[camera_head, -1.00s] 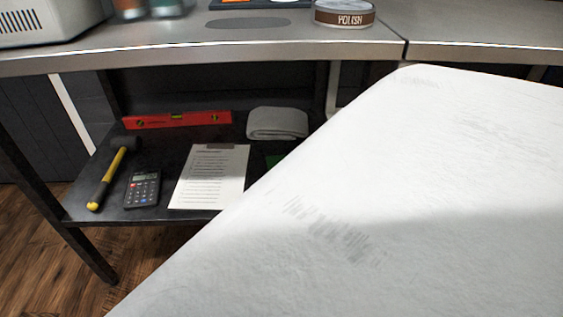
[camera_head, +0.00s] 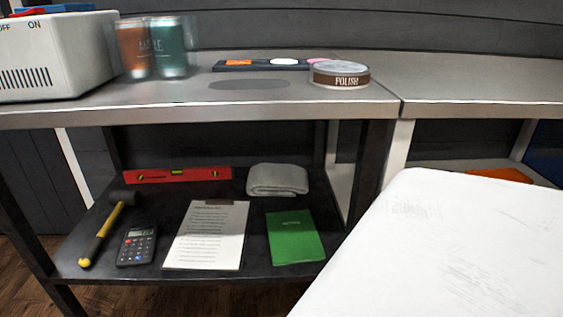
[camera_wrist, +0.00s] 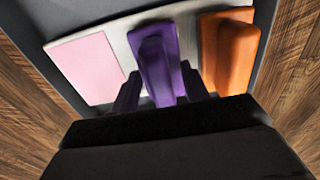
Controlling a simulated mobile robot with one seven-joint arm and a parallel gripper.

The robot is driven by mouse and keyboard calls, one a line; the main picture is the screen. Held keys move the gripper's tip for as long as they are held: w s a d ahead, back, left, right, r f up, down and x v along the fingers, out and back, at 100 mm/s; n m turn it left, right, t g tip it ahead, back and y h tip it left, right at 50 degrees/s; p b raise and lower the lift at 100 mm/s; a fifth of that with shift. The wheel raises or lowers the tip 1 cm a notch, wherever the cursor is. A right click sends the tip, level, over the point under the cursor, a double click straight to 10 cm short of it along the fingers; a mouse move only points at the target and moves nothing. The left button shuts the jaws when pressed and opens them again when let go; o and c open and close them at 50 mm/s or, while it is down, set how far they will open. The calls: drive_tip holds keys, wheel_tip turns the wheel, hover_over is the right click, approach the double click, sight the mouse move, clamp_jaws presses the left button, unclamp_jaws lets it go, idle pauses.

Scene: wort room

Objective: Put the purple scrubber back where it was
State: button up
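The purple scrubber (camera_wrist: 157,62) shows in the wrist view, upright in the picture between the two dark fingers of my gripper (camera_wrist: 161,90). The fingers lie close along both sides of its lower end; I cannot tell whether they press on it. Behind it is a light board (camera_wrist: 118,32), with a pink pad (camera_wrist: 88,68) to the left and an orange block (camera_wrist: 232,52) to the right. I cannot tell whether the scrubber touches the board. The head view shows neither the scrubber nor my gripper.
In the head view, the bench top (camera_head: 430,85) holds a polish tin (camera_head: 341,82), two cans, a white box (camera_head: 50,60) and a dark strip (camera_head: 262,68). The lower shelf holds a red level (camera_head: 178,174), mallet, calculator (camera_head: 137,246), clipboard, green booklet (camera_head: 294,238) and folded cloth (camera_head: 277,180).

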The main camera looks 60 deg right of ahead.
wheel_tip(320, 180, up, 12)
drive_tip(key=p, duration=0.3)
drive_tip(key=shift+r+p, duration=0.25)
drive_tip(key=shift+p, duration=0.15)
